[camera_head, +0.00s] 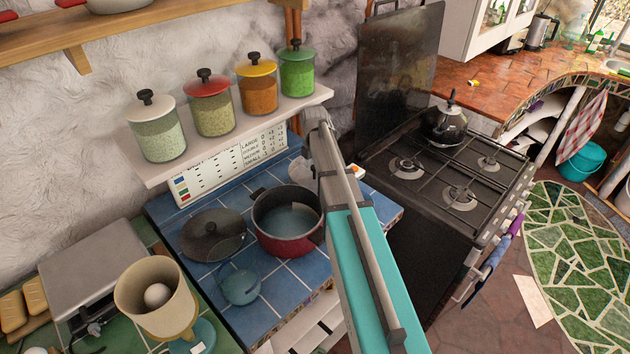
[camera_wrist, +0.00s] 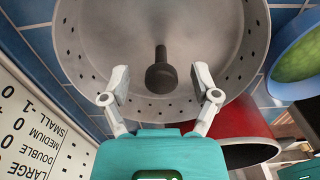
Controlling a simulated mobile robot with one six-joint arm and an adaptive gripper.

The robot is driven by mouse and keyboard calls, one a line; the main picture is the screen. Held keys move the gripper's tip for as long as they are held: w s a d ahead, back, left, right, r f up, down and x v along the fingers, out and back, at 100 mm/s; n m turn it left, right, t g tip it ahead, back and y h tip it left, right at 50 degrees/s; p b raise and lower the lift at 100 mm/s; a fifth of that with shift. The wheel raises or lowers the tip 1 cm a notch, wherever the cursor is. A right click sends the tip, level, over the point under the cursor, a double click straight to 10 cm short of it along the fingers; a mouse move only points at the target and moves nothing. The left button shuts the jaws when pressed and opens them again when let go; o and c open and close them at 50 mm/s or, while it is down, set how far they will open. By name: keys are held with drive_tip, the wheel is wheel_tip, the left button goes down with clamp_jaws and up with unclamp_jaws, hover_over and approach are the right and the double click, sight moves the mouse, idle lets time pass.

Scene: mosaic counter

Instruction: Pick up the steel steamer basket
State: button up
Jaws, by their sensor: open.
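The steel steamer basket (camera_wrist: 105,40) fills the upper middle of the wrist view. It is a round grey pan with small holes around its wall and a dark-tipped post (camera_wrist: 160,72) standing at its centre. My gripper (camera_wrist: 161,80) is open, with one fingertip to each side of the post in the picture. I see no contact, and the depth between tips and post is hard to judge. In the head view my arm hides most of the gripper and the basket; a pale grey part (camera_head: 301,170) beside the arm may be the basket.
A red pot (camera_head: 287,240), a dark lid (camera_head: 212,236) and a blue glass vessel (camera_head: 239,285) stand on the blue tiles. A shelf (camera_head: 150,178) with several jars hangs close above. The stove (camera_head: 430,195) with a kettle (camera_head: 444,122) is to the right.

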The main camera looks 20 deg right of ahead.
clamp_jaws()
idle(0.4)
drive_tip(key=shift+r, duration=0.1)
wheel_tip(320, 180, up, 3)
drive_tip(key=p, duration=0.3)
drive_tip(key=s+a+r+p, duration=0.1)
drive_tip(key=s+r+p, duration=0.8)
drive_tip(key=s, duration=0.5)
drive_tip(key=shift+a+r+p, duration=0.15)
drive_tip(key=shift+r+p, duration=0.25)
drive_tip(key=shift+p, duration=0.1)
drive_tip(key=shift+s, duration=0.1)
